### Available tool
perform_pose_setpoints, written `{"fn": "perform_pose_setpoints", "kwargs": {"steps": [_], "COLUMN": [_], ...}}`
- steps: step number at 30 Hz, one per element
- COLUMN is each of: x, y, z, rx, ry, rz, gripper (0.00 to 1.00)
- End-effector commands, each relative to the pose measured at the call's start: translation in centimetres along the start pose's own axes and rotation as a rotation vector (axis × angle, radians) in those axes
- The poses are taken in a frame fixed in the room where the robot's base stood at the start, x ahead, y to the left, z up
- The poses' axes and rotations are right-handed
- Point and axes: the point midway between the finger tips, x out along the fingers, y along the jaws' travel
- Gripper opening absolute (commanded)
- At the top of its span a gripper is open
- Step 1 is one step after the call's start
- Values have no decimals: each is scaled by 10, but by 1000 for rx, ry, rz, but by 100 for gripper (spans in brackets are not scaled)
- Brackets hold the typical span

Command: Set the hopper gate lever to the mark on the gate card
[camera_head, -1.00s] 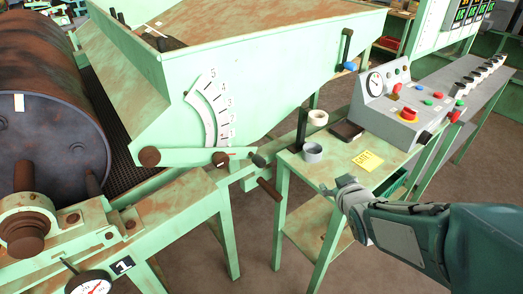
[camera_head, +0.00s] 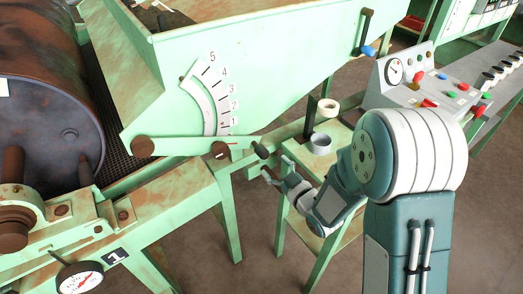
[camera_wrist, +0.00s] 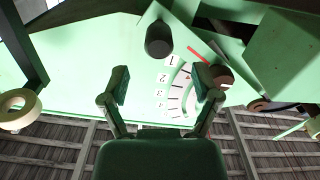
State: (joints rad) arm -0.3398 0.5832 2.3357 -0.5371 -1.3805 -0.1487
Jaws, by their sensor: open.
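The green gate lever (camera_head: 185,147) lies nearly level on the hopper side, with its dark grip (camera_head: 262,151) at the right end. The numbered scale (camera_head: 209,97), 1 to 5, is above it; the lever is at its low end, near 1. In the wrist view the picture is turned over: the dark grip (camera_wrist: 159,40) and red pointer line (camera_wrist: 195,48) lie close to the 1. My gripper (camera_head: 270,177) is open and empty, just below and right of the grip. In the wrist view the grip stands beyond and between the fingertips (camera_wrist: 161,78), untouched. The yellow card is hidden behind my arm.
A small green stand holds a grey ring (camera_head: 321,143) and a tape roll (camera_head: 328,108). A control console (camera_head: 410,85) is behind it. The rusty drum (camera_head: 45,110) is at left. A blue-tipped lever (camera_head: 368,35) hangs on the hopper's right.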

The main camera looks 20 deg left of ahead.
Motion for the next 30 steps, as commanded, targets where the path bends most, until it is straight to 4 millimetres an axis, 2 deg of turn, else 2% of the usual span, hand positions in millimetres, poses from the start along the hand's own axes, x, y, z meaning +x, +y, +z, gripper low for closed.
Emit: {"fn": "perform_pose_setpoints", "kwargs": {"steps": [3,10,15,23,24,26,27,28,29,30], "x": [24,59,70,71,71,71,71,71,71,71], "y": [-1,0,1,1,1,1,1,1,1,1], "z": [0,0,0,0,0,0,0,0,0,0], "rx": [-1,0,0,1,1,1,1,0,0,0], "ry": [0,0,-1,-2,-2,-2,-2,-2,-2,-2], "rz": [-1,0,1,2,2,2,2,2,2,2], "gripper": [80,80,80,80,62,35,17,4,0,0]}}
